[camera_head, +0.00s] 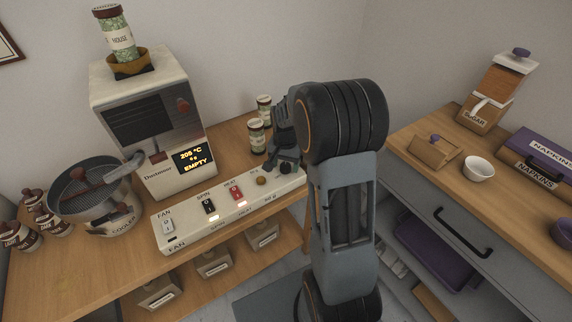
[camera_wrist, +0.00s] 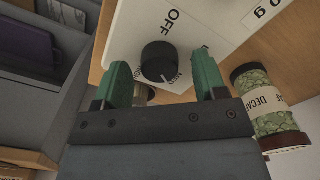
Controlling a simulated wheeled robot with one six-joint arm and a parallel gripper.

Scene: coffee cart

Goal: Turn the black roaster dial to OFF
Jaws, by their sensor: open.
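The black roaster dial (camera_wrist: 159,60) sits on the white control panel in the wrist view, with the word OFF printed beside it. Its marker line is hard to read. My gripper (camera_wrist: 162,80) is open, its two green fingers apart on either side of the dial, and I cannot tell whether either touches it. The white control panel (camera_head: 185,241) carries FAN, SPIN and HEAT switches. The roaster (camera_head: 150,180) behind it reads 205 °C and EMPTY.
A cooler pan (camera_head: 112,215) stands left of the panel. Labelled jars (camera_head: 257,137) stand behind my gripper, and a DECAF jar (camera_wrist: 268,105) is close on the right in the wrist view. A counter (camera_head: 418,165) with a drawer is on the right.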

